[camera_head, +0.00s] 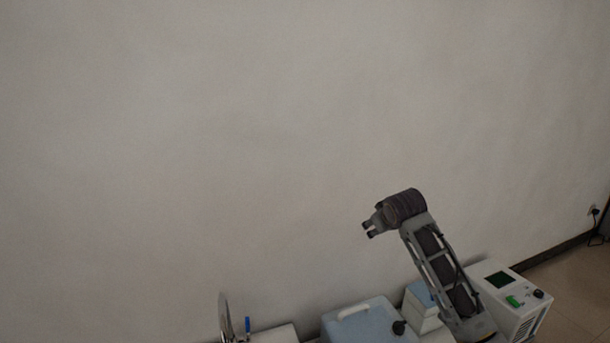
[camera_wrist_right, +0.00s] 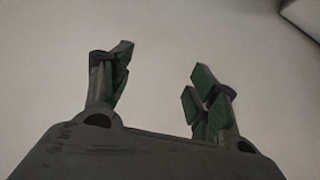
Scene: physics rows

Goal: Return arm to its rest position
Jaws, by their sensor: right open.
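My right arm rises from the lower right of the head view. Its dark wrist is bent to the left, and my right gripper (camera_head: 368,230) is at its end, in front of the bare wall and above the equipment. In the right wrist view my right gripper (camera_wrist_right: 160,76) shows two fingers with green pads spread apart. Nothing is between them, so it is open and empty. My left gripper is not in view.
Below the gripper are a light-blue box (camera_head: 375,323) with a white handle and a small blue-and-white box (camera_head: 418,310). A white device (camera_head: 517,303) with a dark screen stands right of the arm. The wall (camera_head: 220,130) is bare.

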